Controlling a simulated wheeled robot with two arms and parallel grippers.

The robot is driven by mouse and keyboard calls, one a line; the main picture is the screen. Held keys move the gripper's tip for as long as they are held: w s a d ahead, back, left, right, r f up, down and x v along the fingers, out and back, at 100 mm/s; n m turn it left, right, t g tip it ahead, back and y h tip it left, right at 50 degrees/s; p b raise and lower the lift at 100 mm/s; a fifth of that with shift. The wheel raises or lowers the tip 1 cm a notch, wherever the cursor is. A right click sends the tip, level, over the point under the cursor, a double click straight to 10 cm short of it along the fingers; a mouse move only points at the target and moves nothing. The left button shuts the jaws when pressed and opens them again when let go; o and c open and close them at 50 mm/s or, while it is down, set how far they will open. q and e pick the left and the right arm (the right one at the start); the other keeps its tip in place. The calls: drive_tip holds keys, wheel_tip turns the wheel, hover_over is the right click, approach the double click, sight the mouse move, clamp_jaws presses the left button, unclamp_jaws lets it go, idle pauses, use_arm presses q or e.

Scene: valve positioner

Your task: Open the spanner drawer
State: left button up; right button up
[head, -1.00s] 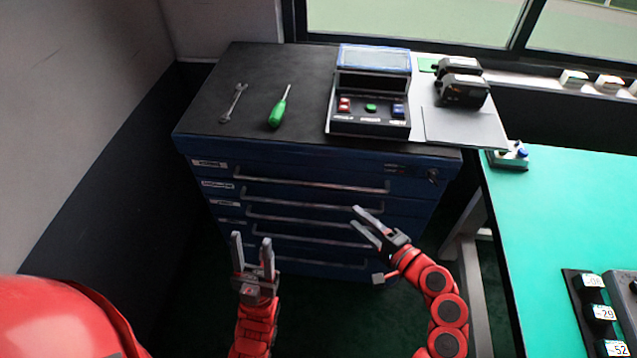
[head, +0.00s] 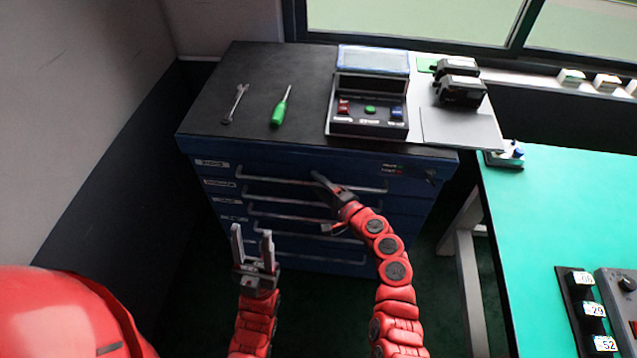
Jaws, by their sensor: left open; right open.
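The blue drawer cabinet (head: 300,152) stands ahead with several drawers, each with a long grey bar handle. All drawers look closed. The top drawer's handle (head: 270,181) runs across the front; small labels sit at the drawers' left ends, too blurred to read. My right gripper (head: 318,183) is open in front of the top handle, near its middle; I cannot tell whether it touches the handle. My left gripper (head: 252,233) is open and empty, pointing up, lower and left of the right one, in front of the lower drawers.
On the cabinet top lie a spanner (head: 236,103), a green screwdriver (head: 281,107), a control box (head: 368,95) and a dark device (head: 460,82) on a grey plate. A green table (head: 560,215) stands at the right. A wall is close on the left.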

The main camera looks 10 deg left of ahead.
drive_tip(key=shift+a, duration=0.1)
clamp_jaws()
idle(1.4)
